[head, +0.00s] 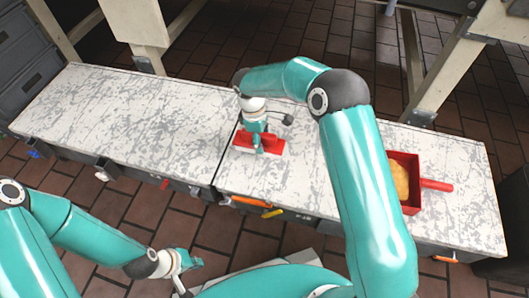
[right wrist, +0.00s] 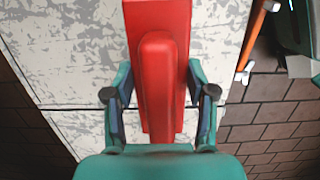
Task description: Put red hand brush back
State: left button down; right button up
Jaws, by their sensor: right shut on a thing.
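The red hand brush (head: 272,144) is at the middle of the worktop, near its front edge, with a pale strip along its lower side. My right gripper (head: 257,138) reaches down over it from above and is shut on it. In the right wrist view the brush (right wrist: 158,85) runs lengthwise between the two fingers of the gripper (right wrist: 160,88). I cannot tell whether the brush touches the worktop or is just above it. My left gripper (head: 188,263) is low in front of the bench, away from the brush; its finger opening is unclear.
A red dustpan (head: 411,208) with a tan bread-like item (head: 399,180) in it lies on the right part of the worktop (head: 465,210), its handle pointing right. The left half of the worktop is clear. Tools, including an orange-handled one (head: 252,201), hang along the front edge.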

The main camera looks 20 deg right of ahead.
jog(key=shift+f+b, duration=1)
jog(key=shift+f, duration=2)
jog(key=o, duration=1.1)
jog(key=shift+f, duration=0.1)
jog(key=r+p, duration=0.1)
jog(key=r, duration=0.3)
jog(key=a+r+p, duration=0.1)
jog(key=r+p, duration=0.1)
jog(key=r, duration=0.2)
jog(key=w+r+p, duration=0.1)
jog(key=r, duration=0.3)
jog(key=shift+a+p, duration=0.3)
jog(key=shift+p, duration=0.1)
